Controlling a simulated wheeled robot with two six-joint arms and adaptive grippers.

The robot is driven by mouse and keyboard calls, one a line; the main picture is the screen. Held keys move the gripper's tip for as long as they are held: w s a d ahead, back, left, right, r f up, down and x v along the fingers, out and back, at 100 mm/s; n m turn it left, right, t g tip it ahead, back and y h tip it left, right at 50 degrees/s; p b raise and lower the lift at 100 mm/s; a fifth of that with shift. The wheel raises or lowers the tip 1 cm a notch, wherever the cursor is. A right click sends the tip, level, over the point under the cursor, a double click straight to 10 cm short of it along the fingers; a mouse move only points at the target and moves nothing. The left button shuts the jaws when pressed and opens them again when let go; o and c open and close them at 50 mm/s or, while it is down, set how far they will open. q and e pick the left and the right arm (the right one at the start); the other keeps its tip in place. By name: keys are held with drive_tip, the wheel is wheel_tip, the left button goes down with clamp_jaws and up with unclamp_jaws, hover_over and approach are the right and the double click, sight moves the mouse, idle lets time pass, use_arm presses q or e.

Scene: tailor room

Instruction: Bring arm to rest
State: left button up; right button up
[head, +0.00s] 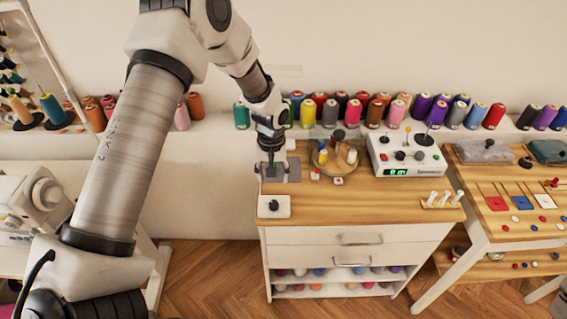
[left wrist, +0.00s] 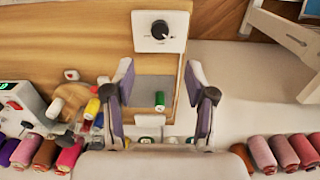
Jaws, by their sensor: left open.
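My left arm comes in from the left of the head view and reaches over the wooden-topped cabinet (head: 365,205). My left gripper (head: 271,163) points down above the left part of the cabinet top. In the left wrist view its two fingers (left wrist: 163,95) are spread apart with nothing held between them. Below them a small green spool (left wrist: 160,101) stands on a grey plate (left wrist: 153,84). In the head view the gripper mostly hides the spool. My right gripper is in neither view.
A white box with a black knob (head: 274,206) sits at the cabinet's front left. A round wooden tray (head: 322,165) and a white control box (head: 405,155) stand to the right. Thread spools line the ledge behind. A sewing machine (head: 38,200) is at left.

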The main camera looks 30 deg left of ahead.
use_arm(q)
drive_tip(key=s+d+f+m+b, duration=0.2)
drive_tip(key=s+d+f, duration=0.2)
drive_tip(key=s+f, duration=0.6)
drive_tip(key=s+d+f+m+b, duration=0.3)
drive_tip(key=s+f, duration=0.7)
drive_tip(key=s, duration=0.8)
drive_tip(key=shift+s+d, duration=0.25)
drive_tip(key=shift+d, duration=0.45)
